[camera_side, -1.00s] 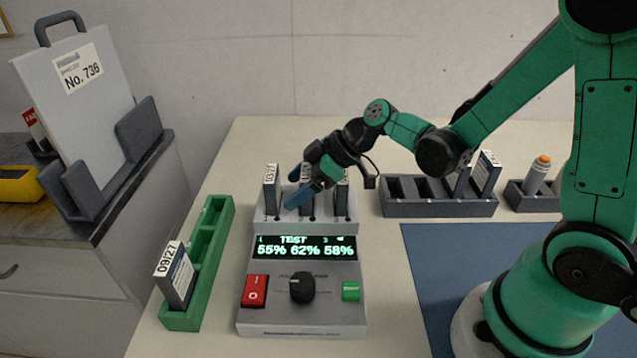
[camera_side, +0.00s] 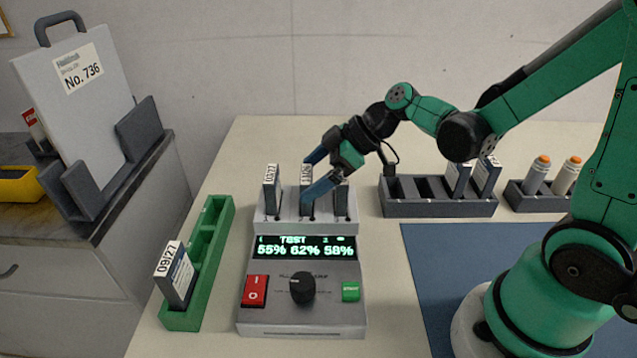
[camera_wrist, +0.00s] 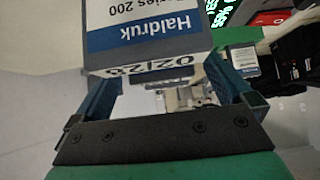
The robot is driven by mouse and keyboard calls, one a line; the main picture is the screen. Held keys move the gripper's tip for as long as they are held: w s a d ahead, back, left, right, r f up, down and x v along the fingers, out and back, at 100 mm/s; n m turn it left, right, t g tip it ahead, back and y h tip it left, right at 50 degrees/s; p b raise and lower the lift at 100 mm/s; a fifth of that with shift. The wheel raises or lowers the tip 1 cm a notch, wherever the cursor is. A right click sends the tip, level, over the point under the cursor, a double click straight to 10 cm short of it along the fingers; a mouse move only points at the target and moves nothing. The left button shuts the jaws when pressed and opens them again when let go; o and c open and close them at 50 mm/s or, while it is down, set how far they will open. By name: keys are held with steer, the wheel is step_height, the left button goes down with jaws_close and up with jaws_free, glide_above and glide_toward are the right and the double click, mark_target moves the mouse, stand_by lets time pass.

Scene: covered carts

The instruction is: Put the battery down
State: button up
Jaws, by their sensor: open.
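The grey tester (camera_side: 300,318) stands on the table with three upright batteries in its top slots; its display reads TEST and 55%, 62%, 58%. The middle battery (camera_side: 307,178) stands in its slot, its lower part partly behind a blue finger. My gripper (camera_side: 311,172) is open at that battery, one finger on either side. In the wrist view the battery (camera_wrist: 148,35), labelled Haldruk Series 200 and 02/28, fills the space ahead of my open fingers (camera_wrist: 165,85). The left battery (camera_side: 271,190) and right battery (camera_side: 342,198) stand close beside.
A green tray (camera_side: 214,215) at left holds one battery (camera_side: 175,275) dated 09/27. A dark rack (camera_side: 430,209) at right holds two batteries and has empty slots. A small rack (camera_side: 535,203) holds orange-capped cylinders. A blue mat (camera_side: 440,270) lies clear at front right.

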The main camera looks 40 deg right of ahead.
steer(key=shift+v, duration=0.95)
step_height(320, 180, up, 6)
steer(key=f+g+h, duration=0.2)
steer(key=f, duration=0.1)
steer(key=w+a+f+g+h, duration=0.1)
steer(key=f, duration=0.1)
steer(key=shift+f, duration=0.1)
steer(key=shift+x, duration=2.8)
steer(key=shift+s, duration=0.15)
steer(key=shift+d, duration=0.1)
steer(key=c, duration=1.5)
